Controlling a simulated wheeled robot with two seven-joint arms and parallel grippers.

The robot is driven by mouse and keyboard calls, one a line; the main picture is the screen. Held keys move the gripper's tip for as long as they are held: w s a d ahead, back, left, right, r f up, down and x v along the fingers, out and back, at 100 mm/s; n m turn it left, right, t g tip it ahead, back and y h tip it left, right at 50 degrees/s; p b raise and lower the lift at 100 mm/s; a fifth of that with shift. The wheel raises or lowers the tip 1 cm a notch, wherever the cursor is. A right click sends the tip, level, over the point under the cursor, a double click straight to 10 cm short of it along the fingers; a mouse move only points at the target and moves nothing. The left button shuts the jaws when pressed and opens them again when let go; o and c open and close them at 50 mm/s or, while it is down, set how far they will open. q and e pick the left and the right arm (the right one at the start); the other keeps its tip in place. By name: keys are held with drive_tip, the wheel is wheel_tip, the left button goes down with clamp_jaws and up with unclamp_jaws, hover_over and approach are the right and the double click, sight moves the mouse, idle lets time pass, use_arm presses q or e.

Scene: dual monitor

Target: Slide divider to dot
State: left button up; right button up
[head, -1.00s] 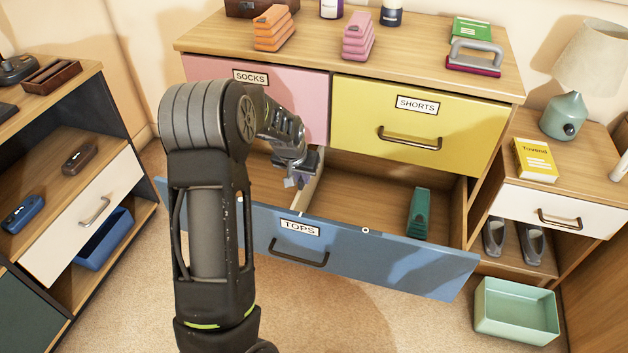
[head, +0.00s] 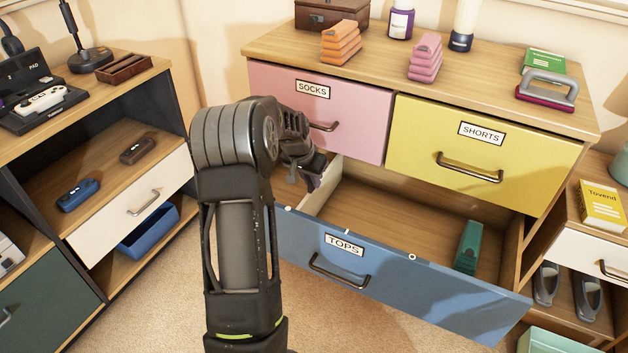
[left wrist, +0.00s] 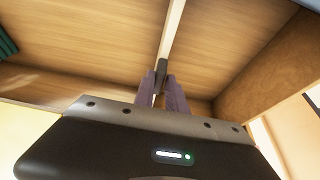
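The divider (head: 322,197) is a thin pale panel standing across the blue TOPS drawer (head: 455,292), left of its label. In the left wrist view the divider (left wrist: 174,32) runs away from a dark tab. My left gripper (head: 309,182) is at the divider, with its purple fingers (left wrist: 161,78) close on both sides of the tab; it looks shut on it. A white ring-like dot (head: 411,257) is on the drawer front's top edge, right of the label. A plain white mark (head: 289,208) is on that edge near the divider's front end. My right gripper is out of view.
A green object (head: 468,247) lies in the drawer's right part; the floor between it and the divider is clear. The pink SOCKS drawer (head: 350,112) and yellow SHORTS drawer (head: 480,150) are shut above. A shelf unit (head: 130,72) stands at the left.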

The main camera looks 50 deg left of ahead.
use_arm(q)
drive_tip(key=o, duration=0.4)
drive_tip(key=shift+s+a, duration=0.1)
drive_tip(key=shift+a, duration=0.05)
drive_tip(key=p+v, duration=0.2)
drive_tip(key=v, duration=0.5)
drive_tip(key=shift+s+r, duration=0.2)
drive_tip(key=shift+r, duration=0.15)
